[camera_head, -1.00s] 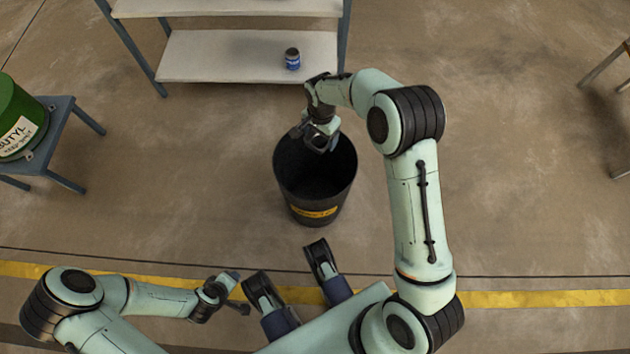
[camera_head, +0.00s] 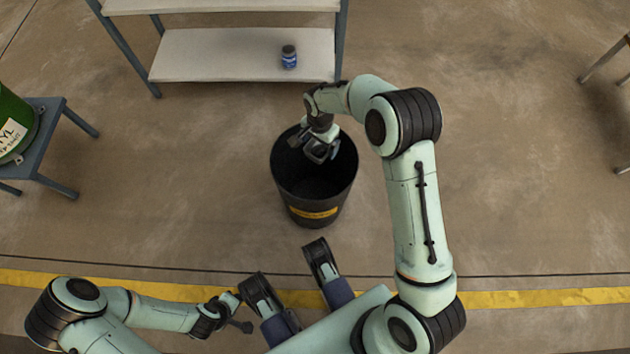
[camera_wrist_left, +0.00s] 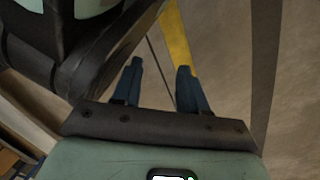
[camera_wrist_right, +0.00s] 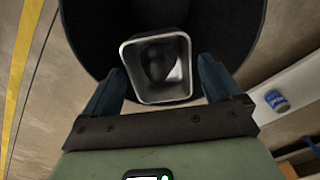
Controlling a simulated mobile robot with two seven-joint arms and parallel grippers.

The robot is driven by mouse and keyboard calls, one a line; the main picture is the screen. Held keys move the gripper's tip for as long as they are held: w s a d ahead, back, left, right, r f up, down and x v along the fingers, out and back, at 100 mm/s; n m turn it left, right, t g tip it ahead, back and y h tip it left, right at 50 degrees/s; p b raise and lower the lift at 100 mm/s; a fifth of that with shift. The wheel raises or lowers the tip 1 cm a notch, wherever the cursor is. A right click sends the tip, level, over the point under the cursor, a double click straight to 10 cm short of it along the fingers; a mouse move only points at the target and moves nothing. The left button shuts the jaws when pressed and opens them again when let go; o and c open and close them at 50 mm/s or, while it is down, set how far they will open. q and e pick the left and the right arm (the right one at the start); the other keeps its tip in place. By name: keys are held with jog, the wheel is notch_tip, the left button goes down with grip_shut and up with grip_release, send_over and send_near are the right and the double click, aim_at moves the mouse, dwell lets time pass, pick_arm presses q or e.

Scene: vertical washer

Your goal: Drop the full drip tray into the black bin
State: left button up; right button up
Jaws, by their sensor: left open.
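The black bin (camera_head: 315,196) stands upright on the floor with a yellow label on its front. My right gripper (camera_head: 321,150) is over the bin's mouth. In the right wrist view its fingers (camera_wrist_right: 160,75) are on both sides of the drip tray (camera_wrist_right: 157,101), a small grey-rimmed, dark-walled container, and appear to grip it. The tray is tilted with its opening toward the camera, and a light patch shows inside. The bin's dark interior lies behind it. My left gripper (camera_head: 240,313) is open and empty, low at the left; its fingers (camera_wrist_left: 160,85) are apart in the left wrist view.
A shelf unit (camera_head: 215,55) stands behind the bin, with a blue jar (camera_head: 289,57) on its lower board. A green drum (camera_head: 12,125) sits on a grey stand (camera_head: 58,135) at the left. A yellow floor line (camera_head: 530,298) crosses in front. The floor around the bin is clear.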

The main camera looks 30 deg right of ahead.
pick_arm(q)
jog(key=w+d+r+t+p, duration=0.1)
jog(key=w+r+t+p, duration=0.1)
jog(key=r, duration=0.4)
jog(key=w+p, duration=0.1)
jog(key=w, duration=0.1)
jog(key=shift+w+d+m+p, duration=0.3)
jog(key=shift+p, duration=0.1)
pick_arm(e)
notch_tip(320, 180, up, 14)
jog(key=shift+f, duration=0.25)
pick_arm(q)
jog(key=shift+r, duration=0.1)
